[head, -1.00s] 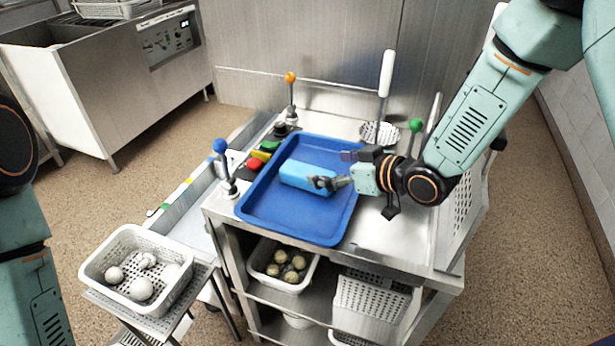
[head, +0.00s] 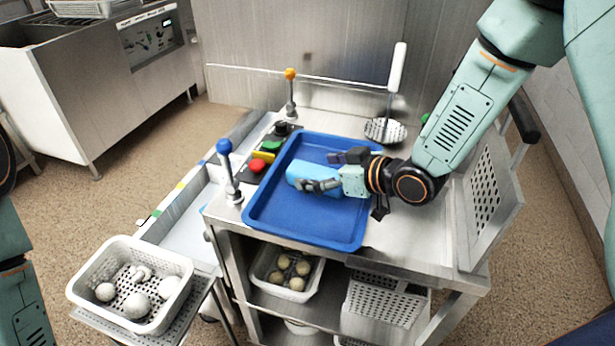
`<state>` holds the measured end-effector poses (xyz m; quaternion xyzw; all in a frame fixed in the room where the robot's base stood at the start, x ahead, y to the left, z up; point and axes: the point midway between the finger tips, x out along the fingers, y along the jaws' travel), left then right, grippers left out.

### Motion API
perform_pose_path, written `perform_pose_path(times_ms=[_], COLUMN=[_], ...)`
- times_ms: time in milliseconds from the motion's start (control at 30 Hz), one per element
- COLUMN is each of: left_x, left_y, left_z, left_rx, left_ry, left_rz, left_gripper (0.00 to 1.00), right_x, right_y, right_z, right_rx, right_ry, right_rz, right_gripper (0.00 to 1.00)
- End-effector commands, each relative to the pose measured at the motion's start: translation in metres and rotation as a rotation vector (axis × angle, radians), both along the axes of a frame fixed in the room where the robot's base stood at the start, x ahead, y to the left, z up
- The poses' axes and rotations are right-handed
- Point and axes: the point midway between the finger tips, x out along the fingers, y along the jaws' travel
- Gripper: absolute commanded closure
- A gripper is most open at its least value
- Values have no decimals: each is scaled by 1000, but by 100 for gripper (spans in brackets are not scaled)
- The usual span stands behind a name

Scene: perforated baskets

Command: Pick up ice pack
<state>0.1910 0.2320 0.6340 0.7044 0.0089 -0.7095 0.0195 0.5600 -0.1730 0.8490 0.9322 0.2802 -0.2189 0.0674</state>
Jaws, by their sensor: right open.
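The ice pack (head: 309,174) is a light blue block lying in the blue tray (head: 305,235) on the steel cart. My right gripper (head: 326,170) is open over the right part of the ice pack, one finger at its near side and the other towards its far side.
Levers with blue (head: 223,146) and orange (head: 290,74) knobs stand left of and behind the tray. A skimmer (head: 386,130) stands behind it. A perforated panel (head: 486,205) rises at right.

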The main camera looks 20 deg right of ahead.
Motion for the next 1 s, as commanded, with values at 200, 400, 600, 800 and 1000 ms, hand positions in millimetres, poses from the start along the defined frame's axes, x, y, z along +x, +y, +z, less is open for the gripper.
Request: perform_pose_path(times_ms=[200,400,600,800,1000], left_x=[-1,-1,0,-1,-1], left_y=[0,0,0,0,0], left_z=[-2,-1,-1,-1,-1], left_rx=[0,0,0,0,0], left_ry=[1,2,1,2,2], left_rz=[-1,-1,-1,-1,-1], left_gripper=[27,27,27,27,27], right_x=[-3,-4,-4,-4,-3], right_y=[-2,-3,-3,-2,-1], right_z=[-1,-1,-1,-1,-1], right_rx=[1,1,1,1,2], right_ry=[0,-1,0,1,0], right_rz=[0,0,0,-1,-1], right_gripper=[13,20,37,54,71])
